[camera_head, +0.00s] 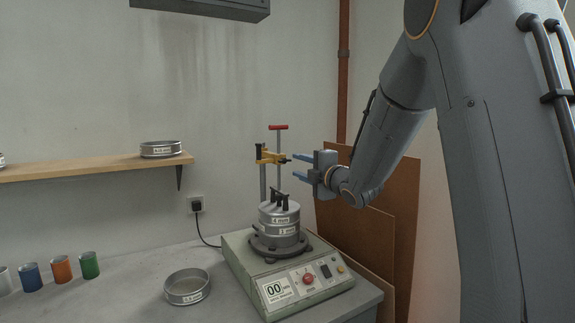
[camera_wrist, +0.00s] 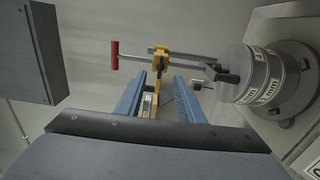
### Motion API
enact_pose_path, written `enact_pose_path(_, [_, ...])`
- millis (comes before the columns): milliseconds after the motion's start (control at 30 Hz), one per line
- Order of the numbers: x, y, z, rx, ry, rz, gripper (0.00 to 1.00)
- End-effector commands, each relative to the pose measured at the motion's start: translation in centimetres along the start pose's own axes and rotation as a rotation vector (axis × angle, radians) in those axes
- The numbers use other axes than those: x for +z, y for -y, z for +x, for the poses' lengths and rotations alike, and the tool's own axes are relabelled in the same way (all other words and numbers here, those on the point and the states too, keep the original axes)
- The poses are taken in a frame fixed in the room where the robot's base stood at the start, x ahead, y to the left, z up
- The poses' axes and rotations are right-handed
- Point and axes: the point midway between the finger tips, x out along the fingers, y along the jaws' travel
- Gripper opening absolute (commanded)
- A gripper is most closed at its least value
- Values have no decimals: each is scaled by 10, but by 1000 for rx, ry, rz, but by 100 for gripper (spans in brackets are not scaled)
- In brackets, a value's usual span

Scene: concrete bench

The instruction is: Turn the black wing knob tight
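The yellow clamp (camera_head: 269,157) sits on two upright rods above the sieve stack (camera_head: 279,222). A small dark piece at its right end appears to be the black wing knob (camera_head: 287,159). In the wrist view a dark piece, likely the knob (camera_wrist: 160,66), shows against the yellow clamp (camera_wrist: 158,52), just beyond the fingertips. My gripper (camera_head: 294,165) is open and level, its blue fingers pointing left at the clamp. In the wrist view my gripper (camera_wrist: 159,77) is empty, with the clamp's lower part showing between the fingers. I cannot tell whether a finger touches the knob.
A red T-handle (camera_head: 278,127) tops one rod. Black pieces (camera_head: 279,197) stand on the stack's lid. The shaker base (camera_head: 246,273) has a panel in front. A loose sieve (camera_head: 188,287) and several cups (camera_head: 61,268) lie left. A shelf (camera_head: 93,168) runs along the wall.

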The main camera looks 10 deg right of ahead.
Motion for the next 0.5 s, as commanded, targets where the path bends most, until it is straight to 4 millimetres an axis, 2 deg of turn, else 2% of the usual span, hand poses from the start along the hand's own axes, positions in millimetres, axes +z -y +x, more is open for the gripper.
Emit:
enact_pose_path(300, [-1, -1, 44, -1, -2, 3, 34])
enact_pose_path(500, [-1, 0, 66, -2, -1, 2, 34])
